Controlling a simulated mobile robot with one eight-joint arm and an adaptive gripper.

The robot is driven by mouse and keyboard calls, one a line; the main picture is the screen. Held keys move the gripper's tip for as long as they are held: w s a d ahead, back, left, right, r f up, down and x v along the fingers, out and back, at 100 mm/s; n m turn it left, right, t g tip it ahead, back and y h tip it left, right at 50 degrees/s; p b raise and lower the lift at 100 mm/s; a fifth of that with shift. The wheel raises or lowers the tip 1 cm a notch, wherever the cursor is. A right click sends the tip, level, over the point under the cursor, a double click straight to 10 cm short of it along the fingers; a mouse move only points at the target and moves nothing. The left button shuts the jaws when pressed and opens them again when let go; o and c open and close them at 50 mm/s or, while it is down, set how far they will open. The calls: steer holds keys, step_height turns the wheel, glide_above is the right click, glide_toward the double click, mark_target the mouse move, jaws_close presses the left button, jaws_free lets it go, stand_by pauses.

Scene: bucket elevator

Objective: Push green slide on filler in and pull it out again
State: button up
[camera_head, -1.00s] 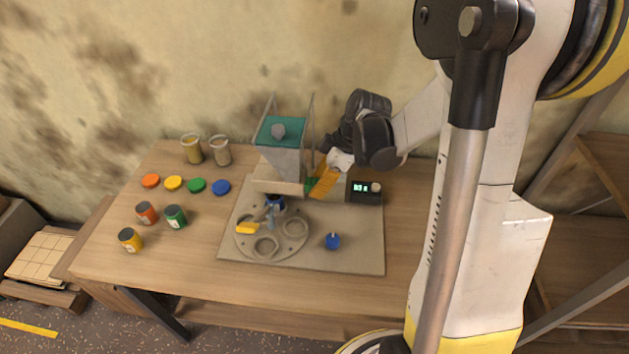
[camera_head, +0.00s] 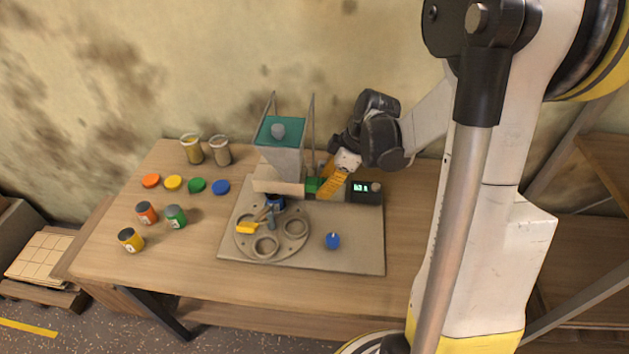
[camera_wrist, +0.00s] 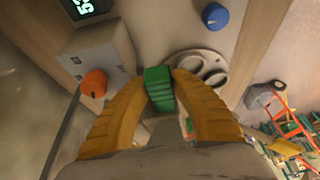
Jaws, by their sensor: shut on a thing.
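The filler (camera_head: 284,160) stands at the back of the grey plate, with a hopper and a teal lid (camera_head: 280,129) on top. Its green slide (camera_head: 313,185) sticks out at the right side of the filler, and it also shows in the wrist view (camera_wrist: 159,88). My gripper (camera_head: 325,187) has orange fingers and is at the right of the filler. In the wrist view my fingers (camera_wrist: 160,85) are closed around the green slide from both sides. A blue jar (camera_head: 275,202) stands under the filler on the round turntable, partly hidden.
A display box (camera_head: 366,191) stands close right of my gripper. The turntable (camera_head: 272,235) with ring holders is in front, and a blue knob (camera_head: 333,241) sits right of it. Jars (camera_head: 176,217), coloured lids (camera_head: 196,186) and two beakers (camera_head: 220,150) stand at the left.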

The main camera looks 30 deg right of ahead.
steer(key=shift+s+d, duration=0.6)
steer(key=shift+d, duration=0.25)
steer(key=shift+s+d, duration=0.6)
steer(key=shift+d, duration=0.25)
steer(key=shift+w+a, duration=0.1)
stand_by(0.5)
steer(key=o, duration=0.8)
steer(key=shift+o, duration=0.2)
steer(key=shift+r, duration=0.1)
steer(key=w+a+r+p+v, duration=0.1)
steer(key=p+v, duration=0.7)
steer(key=v, duration=0.3)
steer(key=shift+a, duration=0.35)
